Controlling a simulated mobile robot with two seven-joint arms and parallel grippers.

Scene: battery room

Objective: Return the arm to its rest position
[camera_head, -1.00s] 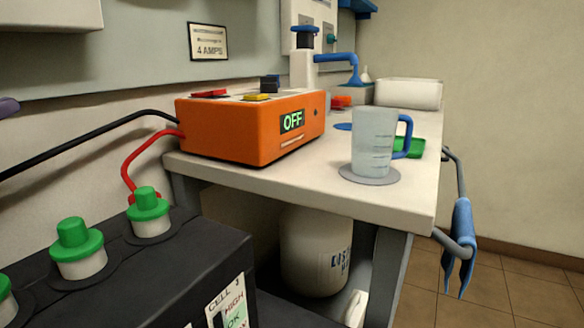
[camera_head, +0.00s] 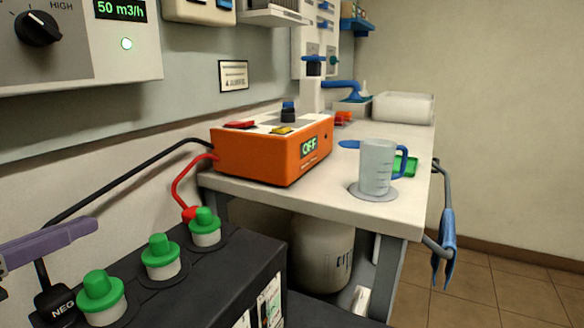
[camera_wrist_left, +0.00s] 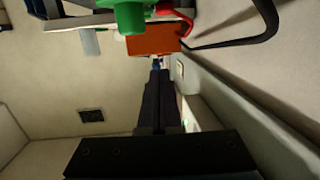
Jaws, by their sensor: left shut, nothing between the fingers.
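My left gripper (camera_head: 92,226) comes in at the left edge of the head view as purple-grey fingers. It is shut and empty, in front of the wall and above the black battery's NEG end. In the left wrist view its dark fingers (camera_wrist_left: 158,75) lie together, with the orange box beyond their tips. My right gripper is not in view. The rest position itself is not marked in either view.
A black battery (camera_head: 215,280) with several green caps stands below and right of the left gripper. A black cable (camera_head: 110,183) runs close by. An orange box (camera_head: 262,155) showing OFF and a measuring jug (camera_head: 376,168) stand on the bench (camera_head: 310,198).

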